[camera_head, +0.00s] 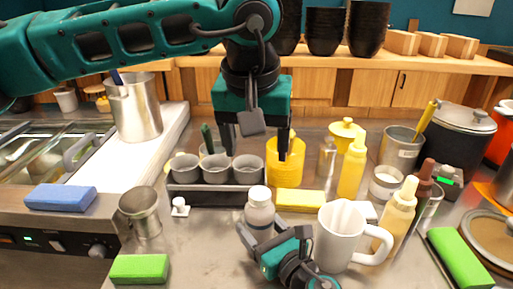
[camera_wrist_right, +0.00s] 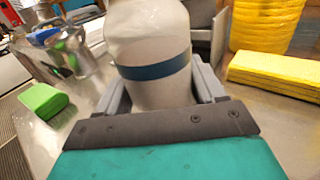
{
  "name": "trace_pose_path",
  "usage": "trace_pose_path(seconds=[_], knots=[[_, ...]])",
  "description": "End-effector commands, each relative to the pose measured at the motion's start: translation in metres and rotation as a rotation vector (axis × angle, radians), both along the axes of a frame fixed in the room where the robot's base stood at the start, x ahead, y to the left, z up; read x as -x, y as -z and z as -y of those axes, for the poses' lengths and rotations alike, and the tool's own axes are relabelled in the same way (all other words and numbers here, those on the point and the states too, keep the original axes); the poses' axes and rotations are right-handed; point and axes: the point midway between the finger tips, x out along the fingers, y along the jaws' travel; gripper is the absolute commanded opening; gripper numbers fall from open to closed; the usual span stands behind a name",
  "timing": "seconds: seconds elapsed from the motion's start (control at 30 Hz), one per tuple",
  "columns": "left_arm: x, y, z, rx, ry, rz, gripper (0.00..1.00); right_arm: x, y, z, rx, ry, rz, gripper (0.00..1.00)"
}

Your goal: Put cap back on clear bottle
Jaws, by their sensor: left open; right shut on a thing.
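A pale, translucent-looking bottle (camera_head: 260,214) with a rounded whitish top stands upright in front of the cup tray. My right gripper (camera_head: 264,238) is shut around its body. In the right wrist view the bottle (camera_wrist_right: 150,45) shows a dark blue band between the fingers (camera_wrist_right: 160,88); its top is cut off there. A small white piece that looks like a cap (camera_head: 180,207) lies on the counter left of the bottle, apart from it. My left gripper (camera_head: 256,148) points down, open and empty, above and behind the bottle, over the tray's right part.
A dark tray (camera_head: 215,196) of grey cups stands behind. A yellow sponge (camera_head: 299,200) and white pitcher (camera_head: 340,238) are close on the right, with sauce bottles (camera_head: 398,218) beyond. A metal cup (camera_head: 143,212) and green sponge (camera_head: 139,269) are left. Counter between cap-like piece and bottle is clear.

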Motion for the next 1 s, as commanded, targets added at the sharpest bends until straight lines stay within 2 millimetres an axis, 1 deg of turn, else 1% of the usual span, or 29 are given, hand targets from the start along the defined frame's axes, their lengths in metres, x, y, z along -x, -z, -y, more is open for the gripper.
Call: trace_pose_path(seconds=[0.1, 0.13, 0.2, 0.43, 0.67, 0.77, 0.87, 1.0], knots=[[0.000, 0.000, 0.000, 0.000, -0.001, 0.000, 0.74, 0.000, 0.000, 0.001, 0.001, 0.002, 0.000, 0.00], [0.000, 0.000, 0.000, 0.000, -0.001, 0.000, 0.74, 0.000, 0.000, 0.001, 0.001, 0.002, 0.000, 0.69], [0.000, 0.000, 0.000, 0.000, -0.001, 0.001, 0.74, 0.000, 0.000, 0.001, 0.001, 0.002, 0.000, 0.76], [0.000, 0.000, 0.000, 0.000, 0.000, 0.001, 0.74, 0.000, 0.000, 0.000, 0.001, 0.001, 0.001, 0.98], [0.000, 0.000, 0.000, 0.000, 0.000, 0.001, 0.74, 0.000, 0.000, 0.000, 0.000, 0.000, 0.000, 0.98], [0.000, 0.000, 0.000, 0.000, 0.000, 0.001, 0.74, 0.004, 0.001, 0.003, 0.001, 0.000, -0.001, 0.98], [0.000, 0.000, 0.000, 0.000, 0.000, 0.001, 0.74, 0.014, 0.001, 0.010, 0.001, 0.001, -0.002, 0.98], [0.000, 0.003, 0.000, 0.000, 0.000, 0.001, 0.74, 0.038, 0.002, 0.026, 0.003, 0.001, -0.002, 0.98]])
